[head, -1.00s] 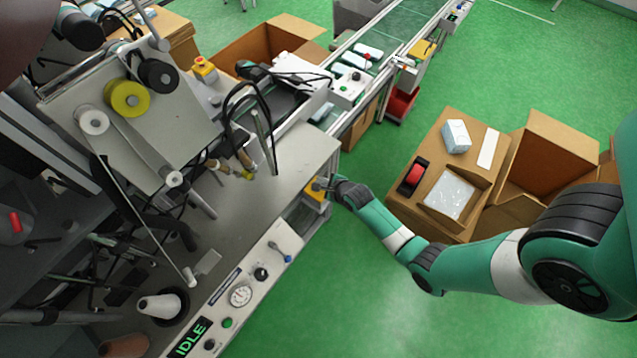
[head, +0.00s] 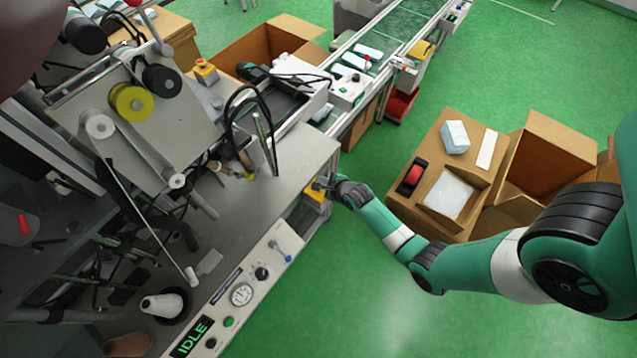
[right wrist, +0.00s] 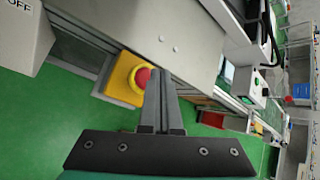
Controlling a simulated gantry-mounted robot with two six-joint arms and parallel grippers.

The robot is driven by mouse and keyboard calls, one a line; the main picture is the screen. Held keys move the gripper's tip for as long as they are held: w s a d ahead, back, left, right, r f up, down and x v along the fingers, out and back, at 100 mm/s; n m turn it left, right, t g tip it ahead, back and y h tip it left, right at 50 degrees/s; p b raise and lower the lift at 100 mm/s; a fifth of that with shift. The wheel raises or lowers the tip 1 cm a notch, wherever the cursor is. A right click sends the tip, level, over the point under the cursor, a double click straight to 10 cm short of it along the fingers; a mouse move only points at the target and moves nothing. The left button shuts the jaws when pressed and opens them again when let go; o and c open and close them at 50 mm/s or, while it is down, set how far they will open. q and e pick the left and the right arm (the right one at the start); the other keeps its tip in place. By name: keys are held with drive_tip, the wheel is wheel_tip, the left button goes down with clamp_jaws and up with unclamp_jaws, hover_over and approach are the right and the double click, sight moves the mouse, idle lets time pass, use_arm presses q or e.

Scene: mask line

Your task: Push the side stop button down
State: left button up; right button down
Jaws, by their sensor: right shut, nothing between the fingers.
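The side stop button is a red mushroom head (right wrist: 142,77) on a yellow box (right wrist: 122,78), low on the side of the grey machine. In the head view the yellow box (head: 315,197) shows beneath the bench's right edge, partly behind my gripper; the red head is hidden there. My right gripper (head: 320,186) is at this box. In the right wrist view its fingers (right wrist: 160,80) are shut, empty, and cover the right part of the red head. I cannot tell whether they touch it. My left gripper is not in view.
The bench (head: 285,180) has a front panel with a dial, knobs and a display (head: 192,338) reading IDLE. Another yellow box with a red button (head: 205,71) stands farther back. Green floor (head: 340,290) is open in front.

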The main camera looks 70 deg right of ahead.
drive_tip(key=shift+r, duration=0.1)
wheel_tip(320, 180, up, 5)
drive_tip(key=p, duration=0.5)
idle(0.3)
